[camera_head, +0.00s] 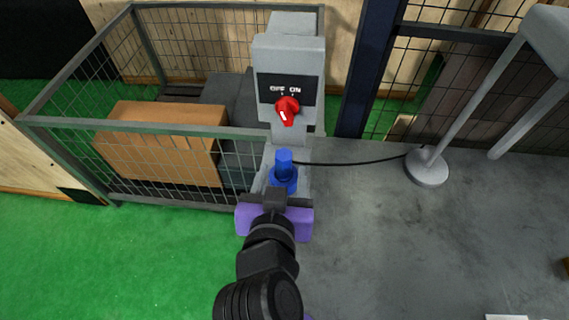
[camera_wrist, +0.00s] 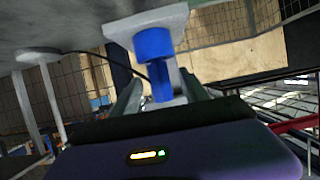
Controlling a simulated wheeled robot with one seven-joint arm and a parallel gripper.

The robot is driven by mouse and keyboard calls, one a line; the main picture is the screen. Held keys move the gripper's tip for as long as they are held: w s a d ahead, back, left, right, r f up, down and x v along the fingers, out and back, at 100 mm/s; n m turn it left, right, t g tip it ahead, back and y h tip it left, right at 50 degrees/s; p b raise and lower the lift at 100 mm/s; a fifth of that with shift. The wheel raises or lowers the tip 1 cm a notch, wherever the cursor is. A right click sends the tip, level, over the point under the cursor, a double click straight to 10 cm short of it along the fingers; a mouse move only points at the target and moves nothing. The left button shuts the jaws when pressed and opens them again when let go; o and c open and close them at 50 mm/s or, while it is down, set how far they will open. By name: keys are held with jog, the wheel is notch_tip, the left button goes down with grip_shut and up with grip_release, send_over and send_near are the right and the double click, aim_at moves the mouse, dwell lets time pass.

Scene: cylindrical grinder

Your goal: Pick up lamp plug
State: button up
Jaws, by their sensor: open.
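The lamp plug looks to be the blue cylindrical piece (camera_head: 285,168) on the front of the grey switch post, with a black cable running off to the right. It also shows as a blue piece in the wrist view (camera_wrist: 154,50). My gripper (camera_head: 275,195) is just in front of the blue piece, below the switch. In the wrist view my gripper's two fingers (camera_wrist: 158,97) are open, with the lower blue part between them. Contact with the fingers cannot be made out.
The grey post (camera_head: 288,55) carries a red OFF/ON knob (camera_head: 287,110). A wire mesh cage (camera_head: 60,150) with a cardboard box (camera_head: 160,140) stands on the left. A grey lamp stand base (camera_head: 427,167) is on the right.

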aim_at(283, 172)
jog(key=shift+x, duration=1.8)
grip_shut()
